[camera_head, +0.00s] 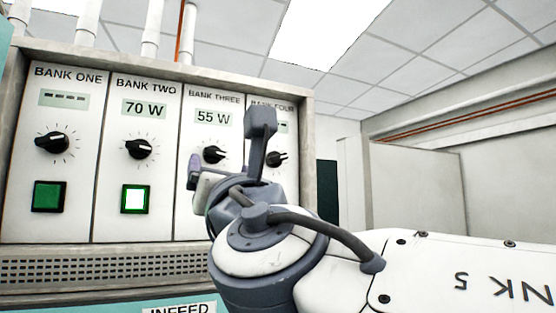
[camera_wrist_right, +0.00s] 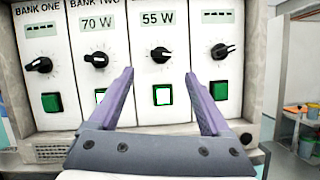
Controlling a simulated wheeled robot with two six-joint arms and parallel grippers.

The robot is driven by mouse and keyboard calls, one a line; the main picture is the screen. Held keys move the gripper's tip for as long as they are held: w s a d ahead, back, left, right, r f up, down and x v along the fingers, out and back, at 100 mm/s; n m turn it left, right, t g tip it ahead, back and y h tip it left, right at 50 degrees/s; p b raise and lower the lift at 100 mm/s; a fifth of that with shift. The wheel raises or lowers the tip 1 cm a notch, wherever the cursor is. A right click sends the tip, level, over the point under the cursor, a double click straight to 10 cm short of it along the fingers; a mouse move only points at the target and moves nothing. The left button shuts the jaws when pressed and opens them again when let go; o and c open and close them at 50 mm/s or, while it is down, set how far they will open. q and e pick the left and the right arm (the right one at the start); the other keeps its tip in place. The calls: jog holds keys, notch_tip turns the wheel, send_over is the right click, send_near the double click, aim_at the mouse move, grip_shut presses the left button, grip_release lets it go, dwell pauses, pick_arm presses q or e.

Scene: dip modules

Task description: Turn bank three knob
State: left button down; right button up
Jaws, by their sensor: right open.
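The bank three knob (camera_head: 213,154) is black with a white pointer mark, below a 55 W display (camera_head: 212,118). In the right wrist view the knob (camera_wrist_right: 160,54) appears between and just beyond my finger tips. My right gripper (camera_wrist_right: 159,75) is open and empty, its purple fingers apart and pointing at the panel. In the head view the gripper (camera_head: 194,168) is just left of and below the knob, partly hidden by my wrist; it does not appear to touch the knob. The bank three button (camera_wrist_right: 162,94) is lit. My left gripper is not in view.
Bank one (camera_head: 52,142) and bank two (camera_head: 139,148) knobs are to the left. The bank four knob (camera_head: 277,159) is close on the right. The bank two button (camera_head: 134,199) is lit; the bank one button (camera_head: 48,196) is dark green. A vented strip (camera_head: 90,270) runs below.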

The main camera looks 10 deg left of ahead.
aim_at(215, 154)
jog(key=p+x, duration=0.4)
jog(key=x, duration=0.4)
jog(key=shift+w+r+p, duration=0.2)
jog(key=shift+w+p, duration=0.1)
jog(key=shift+p, duration=0.05)
jog(key=shift+w+a, duration=0.3)
jog(key=shift+w, duration=0.05)
grip_shut()
